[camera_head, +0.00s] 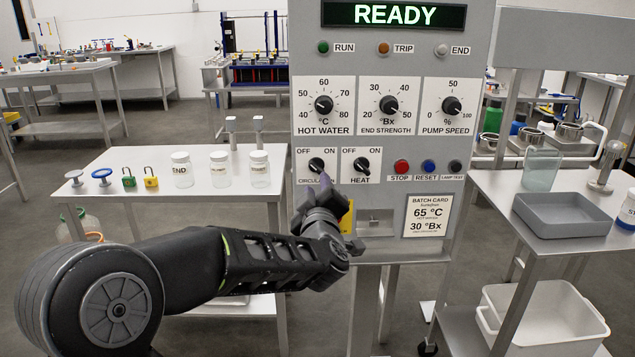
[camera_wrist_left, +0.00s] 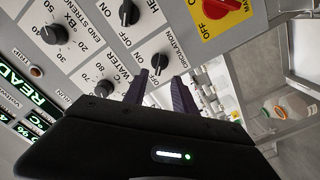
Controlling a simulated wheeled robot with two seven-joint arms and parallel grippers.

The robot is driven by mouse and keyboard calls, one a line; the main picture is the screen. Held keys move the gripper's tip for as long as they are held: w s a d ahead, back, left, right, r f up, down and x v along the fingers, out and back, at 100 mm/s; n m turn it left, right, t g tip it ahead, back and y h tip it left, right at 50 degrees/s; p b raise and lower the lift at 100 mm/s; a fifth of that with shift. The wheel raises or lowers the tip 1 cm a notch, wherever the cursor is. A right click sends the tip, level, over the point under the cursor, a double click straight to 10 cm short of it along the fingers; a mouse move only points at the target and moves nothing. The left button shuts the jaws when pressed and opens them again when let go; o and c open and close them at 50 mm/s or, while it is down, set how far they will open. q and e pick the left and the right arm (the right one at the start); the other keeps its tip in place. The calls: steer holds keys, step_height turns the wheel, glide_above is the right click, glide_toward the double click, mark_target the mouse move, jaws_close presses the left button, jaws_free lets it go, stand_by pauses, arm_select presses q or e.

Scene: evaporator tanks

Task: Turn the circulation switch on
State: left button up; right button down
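The circulation switch (camera_head: 317,164) is a black knob on a white plate marked OFF and ON, at the lower left of the grey panel (camera_head: 462,95). Its pointer appears to lean toward OFF. My left gripper (camera_head: 325,184) is just below and in front of it, hiding part of the label. In the left wrist view, the circulation knob (camera_wrist_left: 159,63) shows between the two dark fingertips (camera_wrist_left: 160,78), which are apart. I cannot tell whether the fingers touch it. My right gripper is not in view.
The heat switch (camera_head: 361,164) is close on the right. Hot water (camera_head: 324,104) and other dials are above. A red handle (camera_wrist_left: 220,7) on a yellow plate is near in the wrist view. A table (camera_head: 210,194) with jars and padlocks stands at left.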

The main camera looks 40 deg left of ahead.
mark_target(317, 171)
arm_select(q)
steer(key=shift+w, duration=0.1)
steer(key=x, duration=0.7)
steer(key=shift+w+a+f+p, duration=0.1)
steer(key=shift+w+a+p, duration=0.15)
steer(key=shift+p, duration=0.15)
jaws_close()
stand_by(0.4)
